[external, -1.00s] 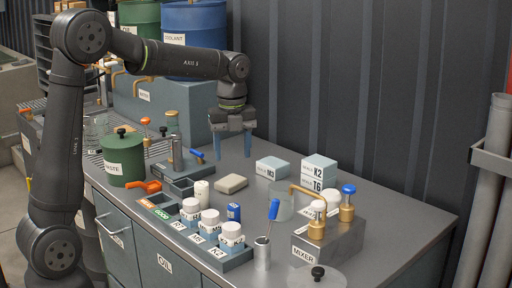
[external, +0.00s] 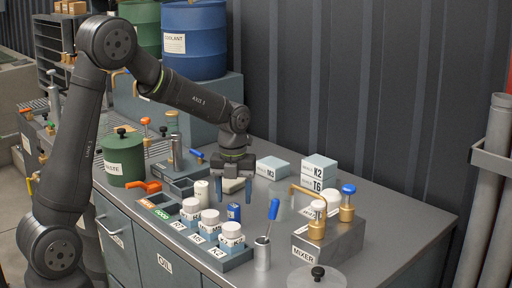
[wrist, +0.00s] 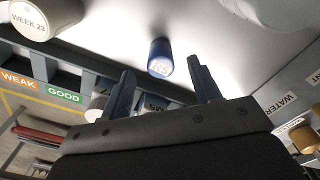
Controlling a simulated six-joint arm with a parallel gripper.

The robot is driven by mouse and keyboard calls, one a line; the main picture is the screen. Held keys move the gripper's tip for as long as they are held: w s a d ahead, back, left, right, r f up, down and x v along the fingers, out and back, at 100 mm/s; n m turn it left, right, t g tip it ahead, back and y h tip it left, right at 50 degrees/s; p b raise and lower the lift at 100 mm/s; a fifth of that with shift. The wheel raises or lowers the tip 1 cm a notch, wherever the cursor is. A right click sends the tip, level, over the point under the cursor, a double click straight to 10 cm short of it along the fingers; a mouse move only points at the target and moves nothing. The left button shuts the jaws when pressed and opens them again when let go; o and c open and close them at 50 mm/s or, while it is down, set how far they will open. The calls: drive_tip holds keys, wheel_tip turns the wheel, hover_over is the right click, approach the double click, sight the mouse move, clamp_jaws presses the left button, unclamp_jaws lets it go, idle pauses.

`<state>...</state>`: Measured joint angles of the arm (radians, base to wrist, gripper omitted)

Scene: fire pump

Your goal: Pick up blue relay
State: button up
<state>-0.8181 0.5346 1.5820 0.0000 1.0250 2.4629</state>
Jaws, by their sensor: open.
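The blue relay (external: 234,212) is a small upright blue block with a pale label, standing on the grey table beside the rack of white-capped bottles. In the wrist view the blue relay (wrist: 161,57) lies ahead of the fingertips and roughly between their lines. My gripper (external: 234,202) is open, its two blue-grey fingers pointing down above and just behind the relay in the external view. In the wrist view my gripper (wrist: 160,72) has nothing between its fingers.
White-capped bottles (external: 210,218) stand in a rack close to the relay. A blue-handled tool stands in a metal cup (external: 262,253) to its right. The mixer (external: 328,238) is farther right. A white cylinder (external: 201,192) is left. Boxes (external: 272,168) stand behind.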

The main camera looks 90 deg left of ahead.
sight(234, 205)
drive_tip(key=shift+d+f, duration=0.15)
drive_tip(key=shift+f, duration=1.3)
drive_tip(key=shift+d+f, duration=0.1)
drive_tip(key=shift+f, duration=1.35)
drive_tip(key=c, duration=1.1)
drive_tip(key=shift+r, duration=0.15)
